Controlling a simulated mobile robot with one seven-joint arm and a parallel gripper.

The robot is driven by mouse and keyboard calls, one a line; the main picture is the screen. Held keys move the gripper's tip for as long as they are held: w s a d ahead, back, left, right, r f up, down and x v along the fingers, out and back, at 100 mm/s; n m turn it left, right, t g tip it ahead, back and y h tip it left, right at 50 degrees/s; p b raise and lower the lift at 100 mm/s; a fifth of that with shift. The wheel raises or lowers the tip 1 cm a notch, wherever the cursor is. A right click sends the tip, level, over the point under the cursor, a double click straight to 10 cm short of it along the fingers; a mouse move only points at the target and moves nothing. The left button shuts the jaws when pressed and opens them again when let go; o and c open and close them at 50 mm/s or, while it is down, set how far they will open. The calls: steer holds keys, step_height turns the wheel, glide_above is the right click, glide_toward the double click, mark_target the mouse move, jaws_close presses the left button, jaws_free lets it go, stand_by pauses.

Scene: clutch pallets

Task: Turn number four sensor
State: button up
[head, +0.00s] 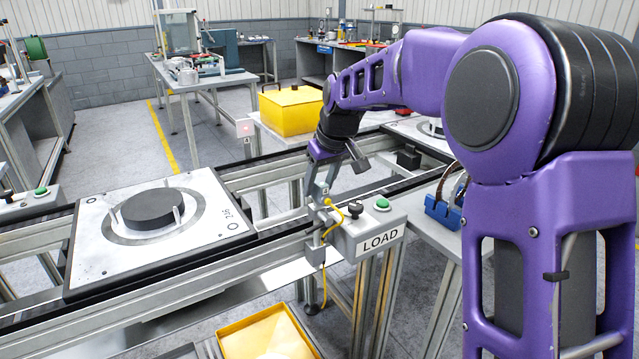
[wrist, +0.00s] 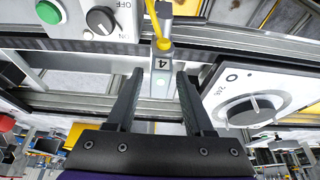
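The number four sensor (wrist: 162,68) is a small grey block marked "4" with a yellow cable and a pale green light. In the head view the sensor (head: 319,192) stands on the conveyor's near rail beside the LOAD box. My gripper (wrist: 159,76) is open, with one dark finger on each side of the sensor in the wrist view and gaps showing on both sides. I cannot tell how far the fingertips reach along it.
The LOAD box (head: 375,238) with a green button and black knob adjoins the sensor on the right. A white pallet (head: 95,232) carrying a dark disc lies on the conveyor at left. The yellow cable (head: 334,226) hangs beside the rail. A yellow box (head: 291,110) stands behind.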

jaws_close()
steer(key=shift+m, duration=0.3)
steer(key=m, duration=0.1)
steer(key=m+h+p, duration=0.1)
steer(key=shift+a+r+m+t, duration=0.1)
steer(key=shift+a+m+t, duration=0.15)
steer(key=shift+m+t, duration=0.05)
steer(key=shift+a+m+h+p, duration=0.15)
steer(key=shift+m+h, duration=0.3)
steer(key=shift+m, duration=0.6)
steer(key=shift+m+h+p, duration=0.2)
steer(key=shift+m+h, duration=0.25)
steer(key=shift+m, duration=0.6)
steer(key=shift+o, duration=0.8)
jaws_free()
steer(key=shift+s, duration=0.1)
